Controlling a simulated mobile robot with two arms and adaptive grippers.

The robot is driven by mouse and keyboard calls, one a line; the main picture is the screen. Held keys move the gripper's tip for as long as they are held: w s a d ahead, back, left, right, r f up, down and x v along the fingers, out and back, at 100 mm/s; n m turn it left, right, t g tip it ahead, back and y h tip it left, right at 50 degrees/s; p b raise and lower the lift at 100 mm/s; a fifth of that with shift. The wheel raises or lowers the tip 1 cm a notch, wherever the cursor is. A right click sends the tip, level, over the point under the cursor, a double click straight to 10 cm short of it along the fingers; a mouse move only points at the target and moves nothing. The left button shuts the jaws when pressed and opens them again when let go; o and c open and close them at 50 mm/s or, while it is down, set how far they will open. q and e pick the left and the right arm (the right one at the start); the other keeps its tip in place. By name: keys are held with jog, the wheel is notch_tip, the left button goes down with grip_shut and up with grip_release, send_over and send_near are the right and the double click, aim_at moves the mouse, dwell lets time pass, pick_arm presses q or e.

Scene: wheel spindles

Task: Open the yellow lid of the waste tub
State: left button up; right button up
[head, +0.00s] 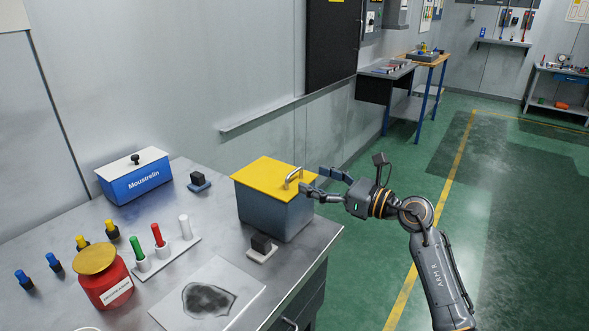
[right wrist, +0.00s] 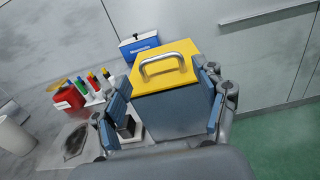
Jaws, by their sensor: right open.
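The waste tub (head: 272,213) is a grey-blue box at the right end of the grey bench. Its yellow lid (head: 262,176) lies flat and shut on top, with a metal bar handle (head: 293,178) near its right edge. My right gripper (head: 312,183) is open beside the handle, its fingers pointing left toward it. In the right wrist view the yellow lid (right wrist: 165,73) and its handle (right wrist: 161,64) show ahead, between and beyond the open fingers (right wrist: 163,108). I cannot tell whether a finger touches the handle. My left gripper is not in view.
A blue Moustrelin box (head: 135,183), a red container (head: 104,279), a rack of coloured markers (head: 165,255) and small black blocks (head: 261,243) stand on the bench. A stained sheet (head: 210,298) lies at the front. The green floor (head: 380,220) right of the bench is clear.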

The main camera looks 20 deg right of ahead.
aim_at(295, 172)
jog(key=x, duration=0.6)
jog(key=shift+w+a, duration=0.15)
jog(key=shift+w, duration=0.1)
